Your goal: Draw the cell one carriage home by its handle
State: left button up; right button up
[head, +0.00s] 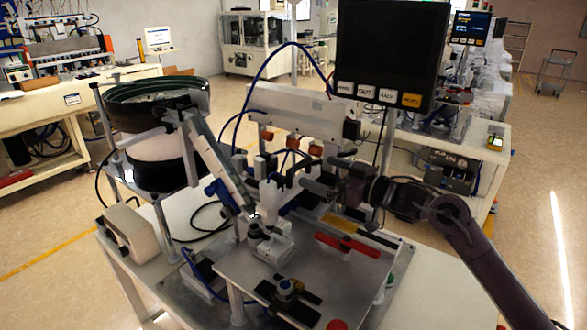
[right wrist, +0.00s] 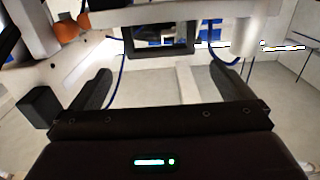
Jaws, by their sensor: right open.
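My right gripper (head: 300,180) reaches in from the right over the bench of the near cell. It is open, its dark fingers spread apart at the left and right of the right wrist view (right wrist: 161,82). No object is clasped between them; pale machine parts show behind. In the head view, white upright parts (head: 270,195) stand close to the fingertips; I cannot tell whether they touch. A small white block (head: 275,250) sits below the gripper on the bench plate. I cannot tell for sure which part is the carriage or its handle. My left gripper is out of view.
A bowl feeder (head: 155,140) with a sloping track stands at left. A dark screen (head: 390,50) hangs above the cell. Blue hoses loop behind the gripper.

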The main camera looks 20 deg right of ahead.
aim_at(299, 163)
jog(key=p+x, duration=0.1)
jog(key=x, duration=0.2)
jog(key=p+x, duration=0.1)
jog(key=x, duration=0.2)
jog(key=shift+w+a+r+p, duration=0.2)
jog(key=shift+w+a+p, duration=0.1)
jog(key=shift+p, duration=0.1)
jog(key=shift+w+a+f, duration=0.1)
jog(key=shift+w, duration=0.1)
jog(key=shift+s, duration=0.1)
